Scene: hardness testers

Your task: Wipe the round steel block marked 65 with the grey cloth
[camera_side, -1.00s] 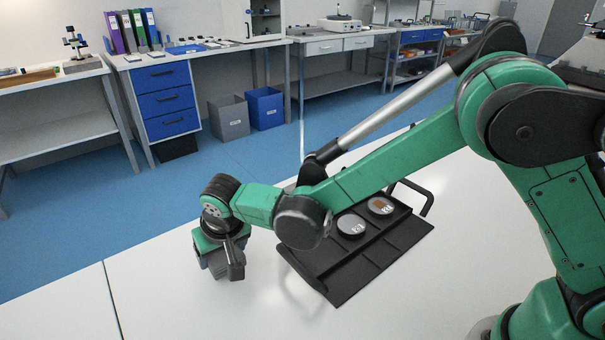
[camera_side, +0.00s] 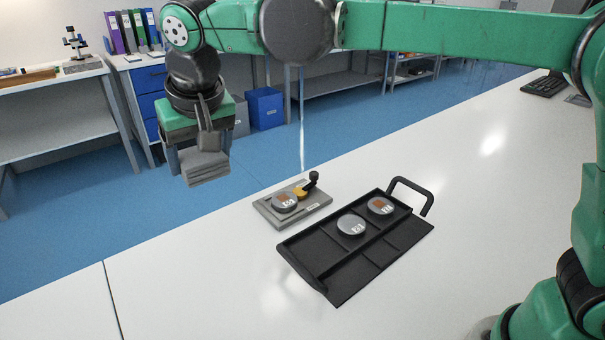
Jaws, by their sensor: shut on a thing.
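My gripper (camera_side: 198,150) is shut on a folded grey cloth (camera_side: 206,169), held in the air left of the fixture and above the bench. Three round steel blocks show. One block (camera_side: 284,201), with an orange-brown patch, sits on a flat grey fixture (camera_side: 265,212). A second block (camera_side: 351,226), with no clear brown patch, sits in the black tray (camera_side: 335,292). A third block (camera_side: 380,206), with an orange-brown patch, sits farther back in the tray. Their white markings are too small to read surely, so I cannot tell which is 65. The cloth touches none of them.
The fixture has a black-knobbed lever (camera_side: 312,180) and a yellow part beside its block. The tray has a raised black handle (camera_side: 425,192) at its back right. The white bench (camera_side: 195,285) is clear in front and at the right, with a keyboard (camera_side: 545,85) far right.

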